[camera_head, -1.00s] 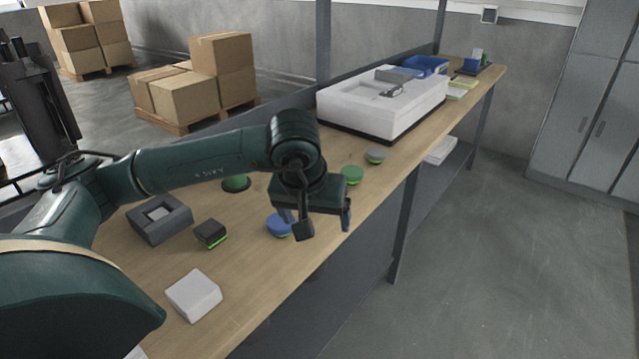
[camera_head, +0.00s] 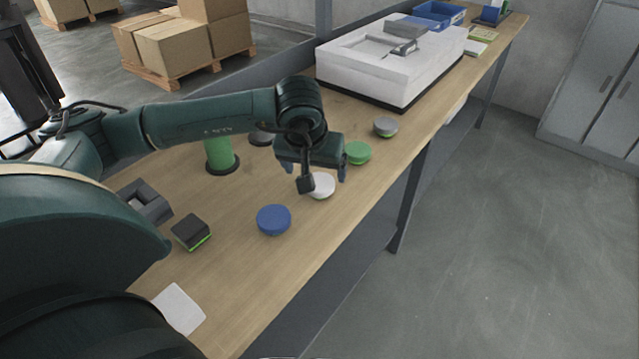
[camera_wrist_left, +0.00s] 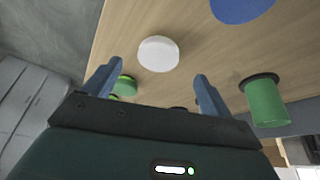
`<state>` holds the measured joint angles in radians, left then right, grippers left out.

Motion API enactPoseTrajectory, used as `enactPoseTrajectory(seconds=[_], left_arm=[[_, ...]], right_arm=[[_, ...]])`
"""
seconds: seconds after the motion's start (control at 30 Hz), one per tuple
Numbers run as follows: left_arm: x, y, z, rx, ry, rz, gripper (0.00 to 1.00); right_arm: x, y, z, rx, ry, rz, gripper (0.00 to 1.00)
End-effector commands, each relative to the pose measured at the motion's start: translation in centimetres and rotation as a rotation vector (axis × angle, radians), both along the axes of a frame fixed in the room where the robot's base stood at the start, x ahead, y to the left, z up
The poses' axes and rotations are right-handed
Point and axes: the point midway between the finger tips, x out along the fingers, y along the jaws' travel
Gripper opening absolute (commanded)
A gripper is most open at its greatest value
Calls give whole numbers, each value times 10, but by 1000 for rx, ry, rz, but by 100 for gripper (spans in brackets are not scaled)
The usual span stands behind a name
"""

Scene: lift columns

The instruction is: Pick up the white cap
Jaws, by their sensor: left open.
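The white cap (camera_head: 321,185) is a small round disc lying on the wooden workbench (camera_head: 262,262). In the head view it is partly hidden by my left gripper (camera_head: 316,178), which hangs over the bench just above it. In the left wrist view the white cap (camera_wrist_left: 158,53) lies ahead of the fingertips, between their lines and apart from them. The left gripper (camera_wrist_left: 152,80) is open and empty. My right gripper is not in view.
A blue cap (camera_head: 274,220), a green cap (camera_head: 357,153) and a grey cap (camera_head: 385,127) lie nearby. A green cylinder (camera_head: 219,156) stands behind. A dark block (camera_head: 191,232) lies left. A white machine (camera_head: 385,62) fills the bench's far part.

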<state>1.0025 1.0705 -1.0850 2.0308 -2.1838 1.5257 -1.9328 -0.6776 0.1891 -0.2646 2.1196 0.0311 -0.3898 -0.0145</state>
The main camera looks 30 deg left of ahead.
Motion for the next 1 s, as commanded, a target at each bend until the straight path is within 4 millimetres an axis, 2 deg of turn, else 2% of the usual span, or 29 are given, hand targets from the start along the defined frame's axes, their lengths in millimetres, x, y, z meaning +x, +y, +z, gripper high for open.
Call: enactPoseTrajectory(seconds=[0.1,0.33,0.6,0.87,1.0], left_arm=[[6,1,-14,-1,2,1,84],[13,4,-29,0,3,0,84],[29,7,-63,-2,2,0,84],[31,8,-67,0,0,-1,84],[31,8,-67,0,0,0,75]], right_arm=[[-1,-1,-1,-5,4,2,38],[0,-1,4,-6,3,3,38],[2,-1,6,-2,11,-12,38],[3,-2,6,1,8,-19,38],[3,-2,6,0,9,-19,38]])
